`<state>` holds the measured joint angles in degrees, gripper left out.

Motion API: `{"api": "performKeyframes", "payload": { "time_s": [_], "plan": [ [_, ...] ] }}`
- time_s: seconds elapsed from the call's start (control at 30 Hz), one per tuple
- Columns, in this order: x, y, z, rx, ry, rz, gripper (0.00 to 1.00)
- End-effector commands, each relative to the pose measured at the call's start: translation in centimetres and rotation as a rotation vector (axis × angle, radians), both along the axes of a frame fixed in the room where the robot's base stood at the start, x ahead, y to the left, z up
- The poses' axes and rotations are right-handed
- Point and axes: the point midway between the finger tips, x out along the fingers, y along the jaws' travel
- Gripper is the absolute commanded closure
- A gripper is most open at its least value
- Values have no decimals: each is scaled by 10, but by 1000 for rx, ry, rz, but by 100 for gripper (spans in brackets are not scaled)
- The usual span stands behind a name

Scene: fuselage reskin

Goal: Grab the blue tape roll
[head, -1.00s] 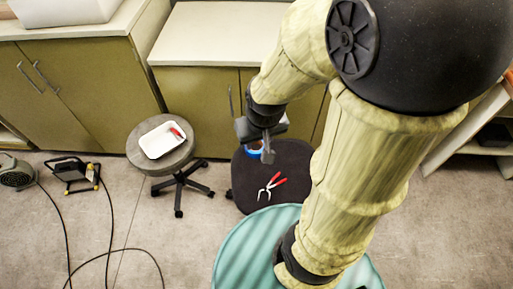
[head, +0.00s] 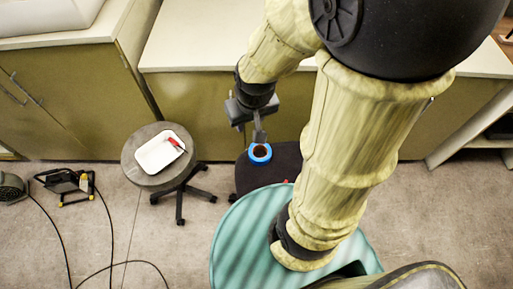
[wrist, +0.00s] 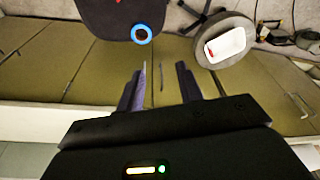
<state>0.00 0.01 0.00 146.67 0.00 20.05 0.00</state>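The blue tape roll (head: 260,153) lies flat on a dark seat (head: 252,178), near its far edge, its brown core showing. It also shows in the wrist view (wrist: 141,33), near the seat's edge. My gripper (head: 259,138) is just behind and above the roll in the head view. In the wrist view my gripper (wrist: 162,75) is open with nothing between its fingers. The roll is beyond the fingertips, apart from them and a little left of the gap's middle.
A round grey stool (head: 137,173) holds a white tray (head: 160,153) with a red-handled tool (head: 176,144). A ribbed teal surface (head: 235,240) hides most of the seat's near part. Cabinets (head: 200,110) stand behind. Cables and a black-yellow device (head: 68,184) are on the left floor.

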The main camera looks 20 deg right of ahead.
Motion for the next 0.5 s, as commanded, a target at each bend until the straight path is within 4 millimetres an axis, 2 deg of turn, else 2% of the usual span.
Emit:
{"api": "performKeyframes", "payload": {
  "time_s": [0.27, 0.4, 0.5],
  "plan": [
    [0, 0, 0, 0, 0, 0, 64],
    [2, 2, -4, 5, -3, -4, 45],
    [12, 8, -17, 24, -16, -23, 45]
  ]
}}
